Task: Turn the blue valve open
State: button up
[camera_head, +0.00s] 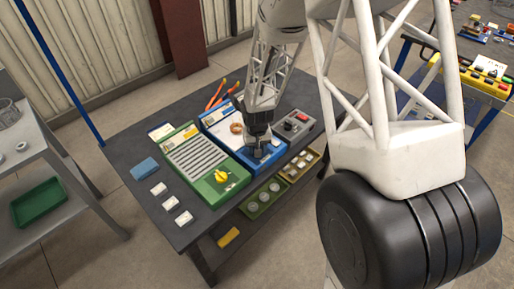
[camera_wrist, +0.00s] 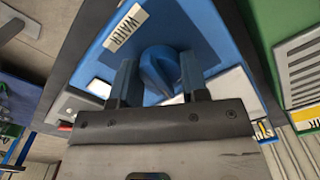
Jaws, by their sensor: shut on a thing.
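The blue valve (camera_wrist: 158,68) is a rounded blue knob on a blue panel (camera_wrist: 215,25) with a white label reading "WATER". In the wrist view my gripper (camera_wrist: 158,82) has one finger on each side of the knob and is shut on it. In the head view my gripper (camera_head: 259,150) points down at the front end of the blue panel (camera_head: 222,124). The knob is mostly hidden there behind the fingers. How far the knob is turned cannot be told.
A green panel (camera_head: 187,150) with a yellow knob (camera_head: 221,177) stands left of the blue panel. A grey box (camera_head: 293,125) with a red button stands to the right. White blocks (camera_head: 171,204) and a blue block (camera_head: 144,168) lie at the table's left. A lower shelf holds trays.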

jog(key=m, duration=1.1)
jog(key=shift+m, duration=1.7)
jog(key=o, duration=0.9)
jog(key=shift+o, duration=0.2)
jog(key=shift+r, duration=0.2)
